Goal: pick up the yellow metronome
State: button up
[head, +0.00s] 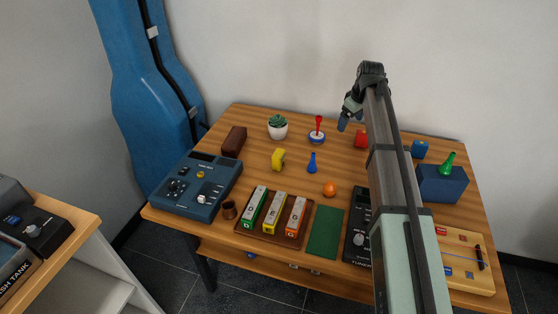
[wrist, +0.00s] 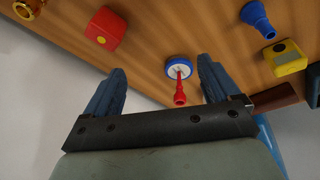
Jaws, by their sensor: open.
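The yellow metronome (head: 278,159) appears to be the small yellow block on the wooden table, left of the blue funnel-shaped piece. In the wrist view a yellow block with a dark round face (wrist: 285,57) shows at the right, outside the fingers. My gripper (head: 350,118) is open and empty above the back of the table, to the right of the yellow block and apart from it. In the wrist view my gripper (wrist: 162,67) has its two blue fingers spread wide.
A blue-and-white dish with a red piece (wrist: 180,68) shows between the fingers. A blue funnel-shaped piece (head: 312,163), a potted plant (head: 278,131) and a brown block (head: 233,141) stand around the yellow block. A red block (head: 361,139) is near my arm.

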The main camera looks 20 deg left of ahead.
jog(key=s+a+n+g, duration=0.1)
jog(key=s+a+n, duration=0.35)
jog(key=a, duration=0.75)
jog(key=r+n+g+h, duration=0.1)
jog(key=n+g+h, duration=0.1)
send_over(278, 152)
jog(key=shift+m, duration=0.25)
jog(key=f, duration=0.7)
jog(key=shift+s+d+f, duration=0.1)
jog(key=shift+s+f, duration=0.15)
jog(key=shift+s, duration=0.15)
jog(key=shift+w+f, duration=0.15)
jog(key=shift+f, duration=1.35)
jog(key=shift+w+f, duration=0.15)
jog(key=shift+f, duration=1.3)
jog(key=shift+c, duration=0.4)
jog(key=c, duration=1)
jog(key=shift+r, duration=0.15)
